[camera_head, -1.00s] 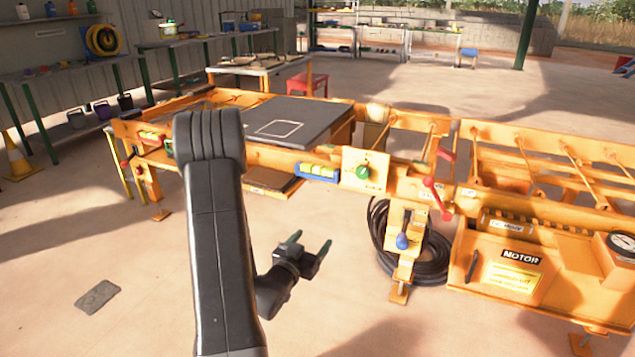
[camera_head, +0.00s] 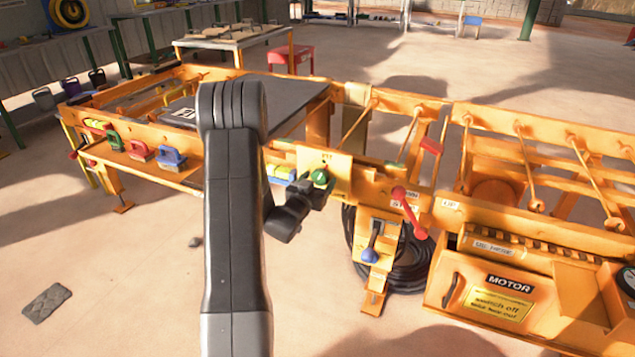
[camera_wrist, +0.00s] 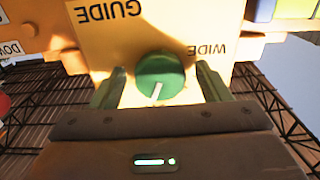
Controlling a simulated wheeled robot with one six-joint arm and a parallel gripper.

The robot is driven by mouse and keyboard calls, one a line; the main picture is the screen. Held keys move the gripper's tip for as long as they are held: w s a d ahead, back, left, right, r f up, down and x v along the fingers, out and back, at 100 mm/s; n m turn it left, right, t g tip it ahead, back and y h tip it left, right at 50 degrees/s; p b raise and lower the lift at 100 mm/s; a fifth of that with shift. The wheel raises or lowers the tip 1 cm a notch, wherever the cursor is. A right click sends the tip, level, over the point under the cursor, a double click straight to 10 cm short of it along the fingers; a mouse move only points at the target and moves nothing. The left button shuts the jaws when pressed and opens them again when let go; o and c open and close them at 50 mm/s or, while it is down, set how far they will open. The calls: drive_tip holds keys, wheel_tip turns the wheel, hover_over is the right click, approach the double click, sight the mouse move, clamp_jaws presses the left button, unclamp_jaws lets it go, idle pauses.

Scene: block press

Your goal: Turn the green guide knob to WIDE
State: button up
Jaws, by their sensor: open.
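The green guide knob (camera_head: 319,177) sits on the yellow guide panel (camera_head: 342,172) at the front of the orange machine. In the wrist view the panel's writing is upside down, with GUIDE above the knob (camera_wrist: 160,76) and the WIDE label (camera_wrist: 207,48) to its upper right. A white pointer mark on the knob points down in that view, away from WIDE. My gripper (camera_head: 308,190) is open in front of the panel. In the wrist view its fingers (camera_wrist: 160,88) stand on either side of the knob, with gaps showing. Any other position label is hidden.
A red-handled lever (camera_head: 408,208) and a blue-knobbed lever (camera_head: 370,254) stand close to the right of the panel. A black coiled hose (camera_head: 410,262) hangs behind them. The motor box (camera_head: 500,300) is at lower right.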

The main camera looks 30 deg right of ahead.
drive_tip(key=c, duration=1)
drive_tip(key=shift+o, duration=0.2)
